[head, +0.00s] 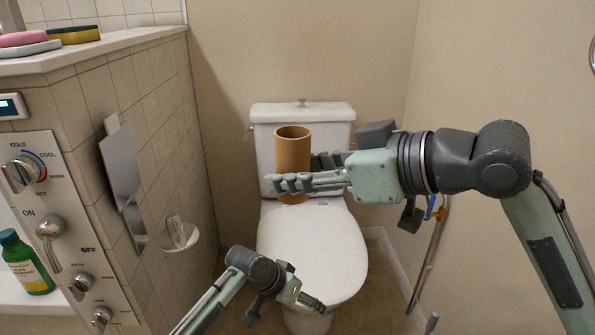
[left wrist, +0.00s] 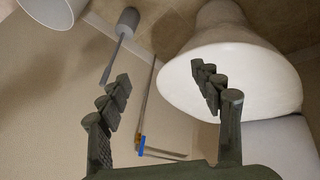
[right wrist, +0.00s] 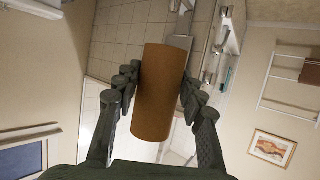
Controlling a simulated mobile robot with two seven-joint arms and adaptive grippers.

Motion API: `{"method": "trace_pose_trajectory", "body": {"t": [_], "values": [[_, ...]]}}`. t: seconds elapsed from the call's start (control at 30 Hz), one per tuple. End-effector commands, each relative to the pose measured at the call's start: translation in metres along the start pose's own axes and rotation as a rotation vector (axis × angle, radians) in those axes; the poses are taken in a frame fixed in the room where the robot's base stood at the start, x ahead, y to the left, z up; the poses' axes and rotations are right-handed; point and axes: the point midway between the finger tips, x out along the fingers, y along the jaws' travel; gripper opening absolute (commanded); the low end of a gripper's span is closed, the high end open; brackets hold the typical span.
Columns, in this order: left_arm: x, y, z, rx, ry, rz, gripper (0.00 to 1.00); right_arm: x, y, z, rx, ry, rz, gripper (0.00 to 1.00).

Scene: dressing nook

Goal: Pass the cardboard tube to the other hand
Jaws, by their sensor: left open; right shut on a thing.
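The cardboard tube (head: 292,150) is a brown, open-topped cylinder held upright in the head view, in front of the toilet's tank. My right gripper (head: 305,172) is shut on it, coming from the right. In the right wrist view the tube (right wrist: 157,92) sits between both fingers of the right gripper (right wrist: 158,88). My left gripper (head: 312,302) is low in front of the toilet bowl, below and apart from the tube. In the left wrist view the left gripper (left wrist: 165,95) has its fingers spread with nothing between them. The tube does not show in that view.
The toilet (head: 312,245) stands behind both grippers with its lid down. A tiled partition (head: 165,120) with a control panel (head: 60,225), a small white dish (head: 182,238) and a green bottle (head: 25,262) is at left. A cane-like stick (head: 428,255) leans at the right wall.

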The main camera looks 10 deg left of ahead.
Motion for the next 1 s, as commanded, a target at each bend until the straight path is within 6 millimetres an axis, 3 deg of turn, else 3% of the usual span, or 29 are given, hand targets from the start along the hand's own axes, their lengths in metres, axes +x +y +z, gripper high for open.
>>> {"method": "trace_pose_trajectory", "body": {"t": [0.03,0.27,0.4,0.6,0.8,1.0], "values": [[0.012,-0.011,0.029,-0.030,-0.012,-0.024,0.65,0.000,0.000,0.000,0.000,0.000,0.000,0.14],[0.037,-0.065,0.141,-0.105,-0.054,-0.174,0.65,0.000,0.000,0.000,0.000,0.000,0.000,0.14],[0.038,-0.091,0.212,-0.126,-0.099,-0.266,0.65,0.000,0.000,0.000,0.000,0.000,0.000,0.14],[0.027,-0.121,0.299,-0.128,-0.167,-0.381,0.65,0.000,0.000,0.000,0.000,0.000,0.000,0.14],[0.016,-0.134,0.345,-0.121,-0.209,-0.441,0.65,0.000,0.000,0.000,0.000,0.000,0.000,0.14],[0.015,-0.132,0.355,-0.127,-0.219,-0.445,0.65,0.000,0.000,0.000,0.000,0.000,0.000,0.14]]}}
